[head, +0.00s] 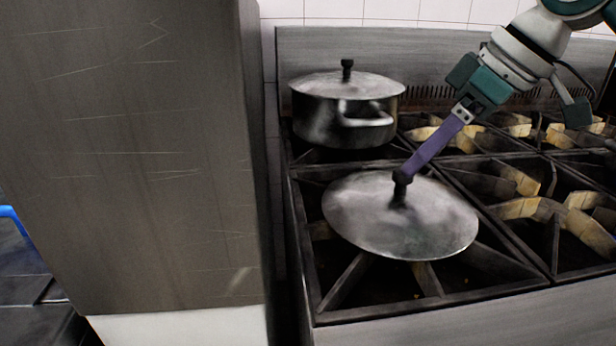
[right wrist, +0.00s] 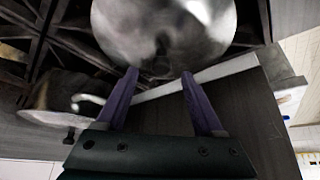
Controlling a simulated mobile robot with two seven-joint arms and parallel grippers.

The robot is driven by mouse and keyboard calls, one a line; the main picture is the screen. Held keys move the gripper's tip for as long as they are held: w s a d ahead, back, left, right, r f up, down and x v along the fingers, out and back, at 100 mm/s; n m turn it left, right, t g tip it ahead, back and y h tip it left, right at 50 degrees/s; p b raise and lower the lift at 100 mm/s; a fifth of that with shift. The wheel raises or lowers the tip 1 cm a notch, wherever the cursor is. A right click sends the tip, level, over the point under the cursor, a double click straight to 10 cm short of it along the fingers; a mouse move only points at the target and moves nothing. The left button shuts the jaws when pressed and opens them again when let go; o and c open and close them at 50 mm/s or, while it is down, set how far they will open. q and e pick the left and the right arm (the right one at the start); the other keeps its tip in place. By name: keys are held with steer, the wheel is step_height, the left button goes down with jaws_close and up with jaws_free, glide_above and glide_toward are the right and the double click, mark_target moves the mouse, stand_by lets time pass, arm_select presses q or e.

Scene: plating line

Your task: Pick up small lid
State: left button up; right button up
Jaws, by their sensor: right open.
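A round grey metal lid (head: 440,222) with a dark knob lies over the front-left burner in the head view, with no pot seen under it. It also fills the top of the right wrist view (right wrist: 165,22). My right gripper (head: 405,176) reaches down from the upper right, its purple fingertips at the knob. In the right wrist view the fingers (right wrist: 159,74) are apart, with the lid just beyond them. I cannot tell whether the knob sits between them. A second lid (head: 330,84) with a dark knob covers a pot at the back. My left gripper is not in view.
The metal pot (head: 318,118) with a light side handle stands on the back-left burner. The burners to the right, with dark grates (head: 500,185), are bare. A tall grey metal panel (head: 140,150) blocks the left side. A tiled wall stands behind the stove.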

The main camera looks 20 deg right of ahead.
mark_target(400, 192)
steer(key=x, duration=0.5)
steer(key=shift+a, duration=0.15)
jaws_close()
steer(key=shift+r, duration=0.1)
stand_by(1.1)
